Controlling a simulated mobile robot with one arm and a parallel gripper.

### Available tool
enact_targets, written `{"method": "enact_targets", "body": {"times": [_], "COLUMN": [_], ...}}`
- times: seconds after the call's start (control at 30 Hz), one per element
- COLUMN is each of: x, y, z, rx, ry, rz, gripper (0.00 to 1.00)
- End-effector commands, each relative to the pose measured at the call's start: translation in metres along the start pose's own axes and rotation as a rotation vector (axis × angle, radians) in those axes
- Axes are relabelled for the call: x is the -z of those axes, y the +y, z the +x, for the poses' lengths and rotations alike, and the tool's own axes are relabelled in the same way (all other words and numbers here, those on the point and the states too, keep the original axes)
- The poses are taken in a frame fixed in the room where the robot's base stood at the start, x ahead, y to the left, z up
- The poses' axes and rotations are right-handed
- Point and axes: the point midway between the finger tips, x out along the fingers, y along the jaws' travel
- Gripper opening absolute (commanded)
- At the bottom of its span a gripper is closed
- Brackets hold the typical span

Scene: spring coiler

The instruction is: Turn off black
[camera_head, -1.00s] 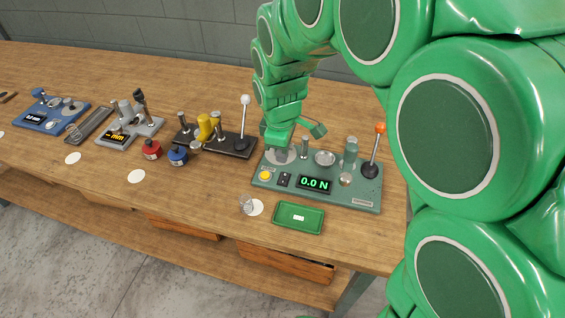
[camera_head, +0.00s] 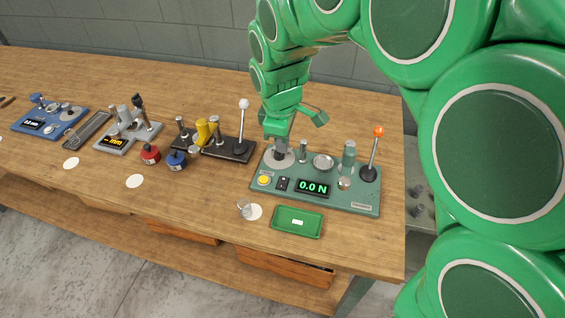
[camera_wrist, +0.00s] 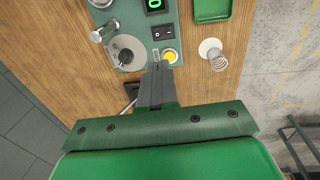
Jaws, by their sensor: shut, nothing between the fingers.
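The teal tester panel (camera_head: 335,197) stands at the right end of the bench. Its black rocker switch (camera_head: 283,183) sits between a yellow button (camera_head: 264,180) and a lit display reading 0.0 N (camera_head: 313,187). In the wrist view the black switch (camera_wrist: 163,32) lies just beyond the fingertips, with the yellow button (camera_wrist: 170,56) nearer to them. My gripper (camera_head: 280,151) is shut and empty over the panel's back left, by a round grey dial plate (camera_head: 279,161). The wrist view shows the shut fingers (camera_wrist: 157,70) pointing toward the yellow button. Whether they touch the panel cannot be told.
A lever with an orange knob (camera_head: 378,132) rises at the panel's right. A green tray (camera_head: 297,221) and a spring (camera_head: 244,208) on a white disc lie in front. A black device with a white-knobbed lever (camera_head: 243,105) stands left. Bare wood lies between.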

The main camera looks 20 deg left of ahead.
Motion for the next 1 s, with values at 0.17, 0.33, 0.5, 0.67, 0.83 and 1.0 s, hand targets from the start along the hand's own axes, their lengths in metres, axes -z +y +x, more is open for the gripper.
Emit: {"method": "enact_targets", "body": {"times": [0.17, 0.33, 0.5, 0.67, 0.83, 1.0], "x": [0.000, 0.000, 0.000, -0.001, -0.001, -0.001], "y": [0.003, 0.003, 0.004, 0.003, 0.003, 0.004], "z": [0.000, 0.001, 0.011, 0.035, 0.065, 0.091], "rx": [-0.010, -0.011, -0.011, -0.008, -0.006, -0.010], "ry": [0.000, 0.001, 0.001, -0.001, -0.003, -0.001], "rz": [0.000, 0.000, 0.000, 0.001, 0.001, 0.000], "gripper": [0.00, 0.00, 0.00, 0.00, 0.00, 0.00]}}
